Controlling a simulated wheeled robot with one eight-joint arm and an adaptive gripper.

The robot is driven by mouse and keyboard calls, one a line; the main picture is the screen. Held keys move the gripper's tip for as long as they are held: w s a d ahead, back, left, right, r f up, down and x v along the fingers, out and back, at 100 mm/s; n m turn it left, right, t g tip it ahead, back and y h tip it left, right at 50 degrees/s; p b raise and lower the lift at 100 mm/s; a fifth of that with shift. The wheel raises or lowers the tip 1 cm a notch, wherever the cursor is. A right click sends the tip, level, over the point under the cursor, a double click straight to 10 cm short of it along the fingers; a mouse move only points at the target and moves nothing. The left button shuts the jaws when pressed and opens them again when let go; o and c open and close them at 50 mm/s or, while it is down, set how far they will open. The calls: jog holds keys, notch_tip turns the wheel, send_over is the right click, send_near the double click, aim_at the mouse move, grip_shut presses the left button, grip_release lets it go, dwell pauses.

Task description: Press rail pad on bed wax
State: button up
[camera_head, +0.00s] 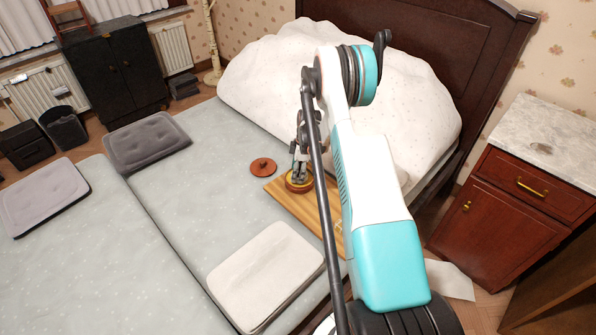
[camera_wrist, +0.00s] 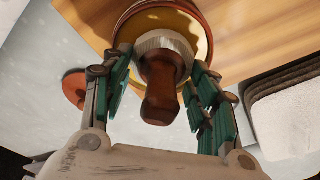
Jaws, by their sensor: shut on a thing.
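A brown wooden-handled pad (camera_wrist: 162,85) with a pale ribbed collar stands between the fingers of my gripper (camera_wrist: 162,62) in the wrist view. My gripper is shut on it. The pad lies over the yellow inside of a round wax tin (camera_wrist: 202,20) with an orange-red rim. Whether the pad touches the wax cannot be told. In the head view my gripper (camera_head: 300,172) points down over the tin (camera_head: 297,186), which sits on a wooden board (camera_head: 283,200) on the bed. The pad's underside is hidden.
A red-brown round lid (camera_head: 263,166) lies on the bed left of the board. A white-topped cushion (camera_head: 264,275) lies in front of the board. A bulky white duvet (camera_head: 260,80) rises behind it. A red-brown nightstand (camera_head: 500,205) stands at the right.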

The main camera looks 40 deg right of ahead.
jog(key=shift+r+p, duration=1.25)
jog(key=shift+r, duration=2.25)
